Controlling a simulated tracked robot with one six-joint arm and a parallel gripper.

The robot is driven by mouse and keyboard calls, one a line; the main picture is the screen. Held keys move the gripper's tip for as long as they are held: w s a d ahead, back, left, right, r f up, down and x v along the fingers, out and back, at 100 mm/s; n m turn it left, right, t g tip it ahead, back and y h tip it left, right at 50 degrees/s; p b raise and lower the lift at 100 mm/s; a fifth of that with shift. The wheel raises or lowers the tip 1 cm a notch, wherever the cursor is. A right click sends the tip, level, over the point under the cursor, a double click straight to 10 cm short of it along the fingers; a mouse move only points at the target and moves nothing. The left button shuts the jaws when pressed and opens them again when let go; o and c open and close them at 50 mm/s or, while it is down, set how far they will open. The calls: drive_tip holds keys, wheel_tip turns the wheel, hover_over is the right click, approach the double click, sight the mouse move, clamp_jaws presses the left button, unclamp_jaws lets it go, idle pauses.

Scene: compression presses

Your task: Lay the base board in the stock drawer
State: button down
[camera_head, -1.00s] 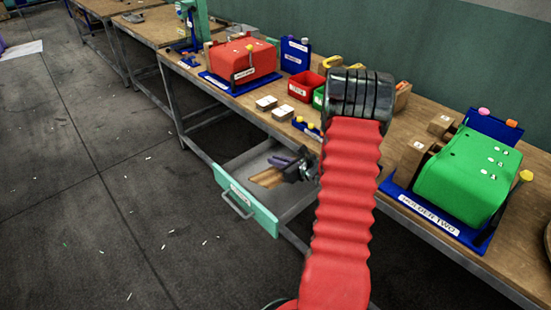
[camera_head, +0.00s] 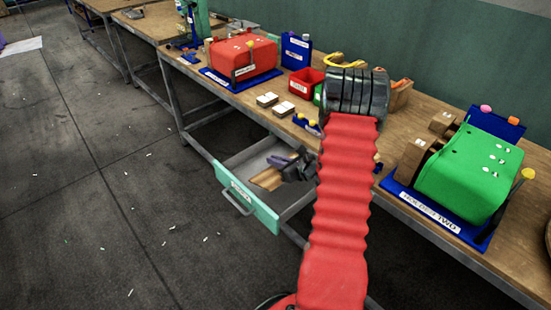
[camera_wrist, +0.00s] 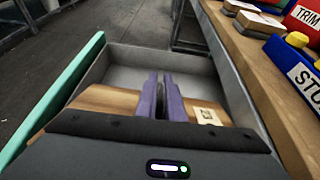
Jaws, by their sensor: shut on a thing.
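The base board (camera_head: 266,180) is a brown wooden plank. In the wrist view it lies crosswise (camera_wrist: 108,98), with a pale label on its right part. My gripper (camera_head: 279,161) is shut on the board; its two purple fingers (camera_wrist: 162,84) cover the middle of it. The stock drawer (camera_head: 252,205) is pulled out from under the bench, with a teal front and grey walls. The board is within the drawer's outline, and the bare grey floor (camera_wrist: 175,66) shows beyond it. I cannot tell whether the board touches the floor.
The bench (camera_head: 232,97) runs above and right of the drawer. A red holder (camera_head: 243,58), a green holder (camera_head: 470,175), small pale-topped blocks (camera_head: 283,109) and a red bin (camera_head: 306,83) stand on it. My red arm hides part of the bench. Open floor lies left.

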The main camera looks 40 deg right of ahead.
sight(276, 171)
drive_tip(key=f, duration=0.1)
drive_tip(key=d+f, duration=0.1)
drive_tip(key=f, duration=0.1)
drive_tip(key=shift+s+f, duration=0.1)
drive_tip(key=shift+a+f, duration=0.15)
drive_tip(key=shift+f, duration=0.85)
drive_tip(key=shift+a+f, duration=0.1)
drive_tip(key=shift+f, duration=0.2)
drive_tip(key=c, duration=1.8)
unclamp_jaws()
drive_tip(key=shift+r, duration=0.1)
drive_tip(key=v, duration=1.3)
drive_tip(key=shift+s+r, duration=0.1)
drive_tip(key=shift+s, duration=0.15)
